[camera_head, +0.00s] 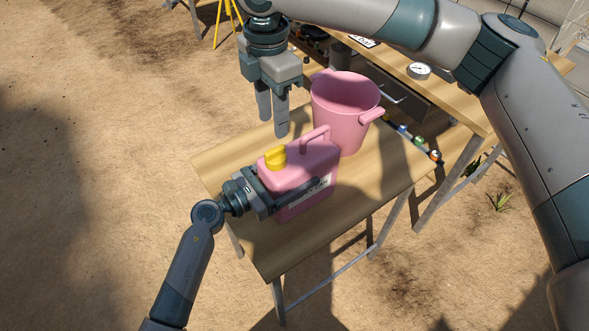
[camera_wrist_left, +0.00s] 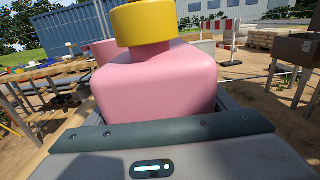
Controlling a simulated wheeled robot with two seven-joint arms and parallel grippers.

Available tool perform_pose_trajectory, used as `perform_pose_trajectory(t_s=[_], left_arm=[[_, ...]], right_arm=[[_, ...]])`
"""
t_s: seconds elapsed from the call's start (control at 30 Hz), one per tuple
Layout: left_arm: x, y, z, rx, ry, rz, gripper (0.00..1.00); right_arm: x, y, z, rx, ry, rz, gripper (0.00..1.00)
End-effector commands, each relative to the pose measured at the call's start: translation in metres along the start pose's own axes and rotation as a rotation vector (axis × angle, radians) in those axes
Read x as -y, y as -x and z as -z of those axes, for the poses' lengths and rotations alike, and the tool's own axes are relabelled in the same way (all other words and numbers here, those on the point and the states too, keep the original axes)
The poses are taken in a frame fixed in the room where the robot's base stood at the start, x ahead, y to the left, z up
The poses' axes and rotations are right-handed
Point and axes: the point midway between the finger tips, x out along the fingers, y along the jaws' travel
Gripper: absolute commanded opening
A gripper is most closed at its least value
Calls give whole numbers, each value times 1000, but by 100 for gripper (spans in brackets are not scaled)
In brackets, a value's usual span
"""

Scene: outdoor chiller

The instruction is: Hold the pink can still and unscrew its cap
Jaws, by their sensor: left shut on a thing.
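The pink can (camera_head: 312,165) stands upright on the wooden table, with a handle on top and a label on its side. Its yellow cap (camera_head: 275,157) sits on the can's top. My left gripper (camera_head: 300,192) is shut on the can's body from the left, one finger along the labelled side. In the left wrist view the can (camera_wrist_left: 160,75) fills the middle with the yellow cap (camera_wrist_left: 145,22) above it. My right gripper (camera_head: 273,118) points down behind the cap in the head view, above and apart from it. Its two fingers are spread with nothing between them.
A pink bucket (camera_head: 345,105) stands on the table (camera_head: 285,245) behind the can, close to my right gripper. A workbench (camera_head: 455,105) with a round gauge (camera_head: 419,71) is at the back right. The table's front part is bare.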

Motion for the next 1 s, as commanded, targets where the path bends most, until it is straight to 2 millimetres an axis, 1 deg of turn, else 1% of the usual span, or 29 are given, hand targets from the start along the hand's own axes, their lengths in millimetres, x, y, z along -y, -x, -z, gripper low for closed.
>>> perform_pose_trajectory(t_s=[0.4, 0.6, 0.8, 1.0], left_arm=[[0, 0, 1, -1, 1, 0, 15], [0, 0, 1, -1, 0, 0, 15], [0, 0, 1, -1, 1, 0, 15], [0, 0, 1, -1, 1, 0, 15]], right_arm=[[0, -50, 0, -1, -1, 2, 36], [0, -70, 0, -2, -1, 0, 36], [0, -82, 0, -1, 0, 0, 36], [0, -84, 0, -1, 0, -1, 36]])
